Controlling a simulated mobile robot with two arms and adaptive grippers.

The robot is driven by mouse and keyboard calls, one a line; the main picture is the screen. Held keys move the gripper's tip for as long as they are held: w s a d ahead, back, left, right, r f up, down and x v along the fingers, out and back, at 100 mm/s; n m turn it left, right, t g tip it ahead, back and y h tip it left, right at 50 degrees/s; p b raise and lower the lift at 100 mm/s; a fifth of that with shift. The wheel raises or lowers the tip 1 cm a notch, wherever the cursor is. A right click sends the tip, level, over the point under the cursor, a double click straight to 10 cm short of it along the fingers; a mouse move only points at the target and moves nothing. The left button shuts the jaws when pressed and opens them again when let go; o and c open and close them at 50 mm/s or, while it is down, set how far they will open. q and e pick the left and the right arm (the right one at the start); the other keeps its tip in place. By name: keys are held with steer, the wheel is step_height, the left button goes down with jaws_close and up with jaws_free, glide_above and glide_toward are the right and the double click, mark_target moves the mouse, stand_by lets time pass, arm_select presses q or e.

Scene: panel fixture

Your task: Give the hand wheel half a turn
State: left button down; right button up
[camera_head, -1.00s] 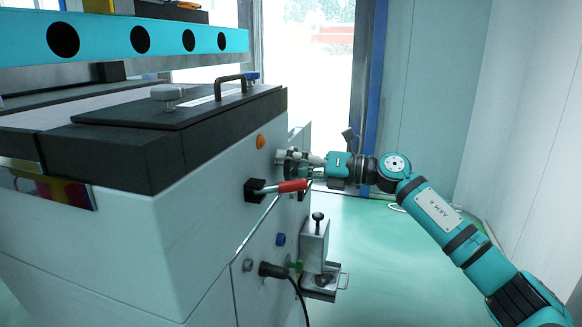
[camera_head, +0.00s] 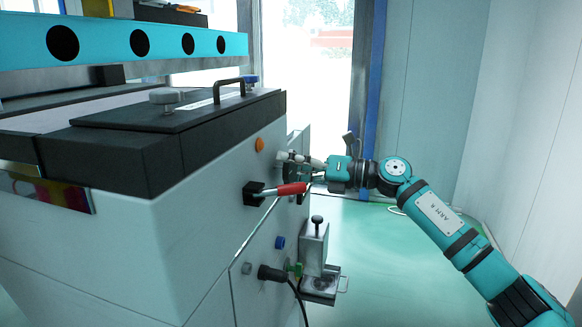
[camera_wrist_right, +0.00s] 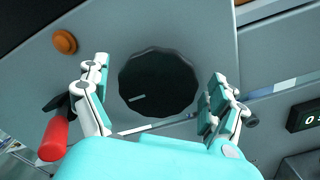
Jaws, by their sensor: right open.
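The hand wheel (camera_wrist_right: 158,82) is a black, scallop-edged disc with a pale mark, flat on the grey panel in the right wrist view. My right gripper (camera_wrist_right: 155,85) is open, with one finger to the left of the wheel and the other to its right. The fingers look apart from its rim. In the head view my right gripper (camera_head: 300,163) is at the panel's side face, and the wheel is largely hidden there by the gripper and the viewing angle. My left gripper is not in view.
A red-handled lever (camera_head: 291,189) sticks out just beside my right gripper; it also shows in the wrist view (camera_wrist_right: 54,138). An orange button (camera_head: 260,144) is above it. Below are a black plug with cable (camera_head: 272,273) and a metal bracket (camera_head: 314,250). Floor to the right is free.

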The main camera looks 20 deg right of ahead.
steer(key=v, duration=1.2)
steer(key=shift+w+a+f, duration=0.1)
